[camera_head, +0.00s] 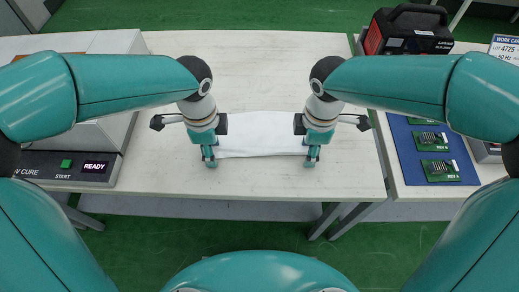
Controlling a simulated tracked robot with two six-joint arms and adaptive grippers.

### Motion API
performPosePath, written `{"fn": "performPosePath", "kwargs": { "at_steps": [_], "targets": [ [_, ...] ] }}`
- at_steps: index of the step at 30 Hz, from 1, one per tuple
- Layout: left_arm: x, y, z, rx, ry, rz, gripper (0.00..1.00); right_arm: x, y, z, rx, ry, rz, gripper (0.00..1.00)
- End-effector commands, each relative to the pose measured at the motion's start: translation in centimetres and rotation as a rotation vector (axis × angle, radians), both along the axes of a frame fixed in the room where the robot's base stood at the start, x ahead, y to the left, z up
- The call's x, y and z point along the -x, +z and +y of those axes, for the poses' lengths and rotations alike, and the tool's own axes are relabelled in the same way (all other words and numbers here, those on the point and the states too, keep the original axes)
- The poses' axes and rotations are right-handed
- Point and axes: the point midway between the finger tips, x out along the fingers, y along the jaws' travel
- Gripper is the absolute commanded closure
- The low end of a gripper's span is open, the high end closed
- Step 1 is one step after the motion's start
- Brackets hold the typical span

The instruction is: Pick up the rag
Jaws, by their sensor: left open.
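The rag (260,133) is a white cloth lying flat on the pale work table, between my two grippers in the head view. My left gripper (190,123) is open, with its fingers spread, above the rag's left end. My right gripper (333,123) mirrors it, with its fingers spread, at the rag's right end. The grippers partly hide both ends of the rag. I cannot tell from this view whether any finger touches the cloth.
A grey curing machine with a START button and READY display (95,167) stands at the left. At the right are a blue mat (416,160) with green circuit boards and a black-and-red case (408,32). The table (260,70) is clear behind the rag.

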Motion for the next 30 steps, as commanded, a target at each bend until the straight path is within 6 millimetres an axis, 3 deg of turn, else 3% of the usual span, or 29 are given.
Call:
{"fn": "performPosePath", "kwargs": {
  "at_steps": [17, 30],
  "targets": [
    [0.13, -0.24, 0.07, -0.001, 0.001, 0.005, 1.0, 0.23, -0.38, 0.0, 0.003, 0.001, 0.01, 1.0],
    [0.18, -0.38, 0.11, -0.002, 0.001, 0.006, 1.0, 0.32, -0.55, -0.01, 0.005, 0.003, 0.014, 1.0]
  ]
}}
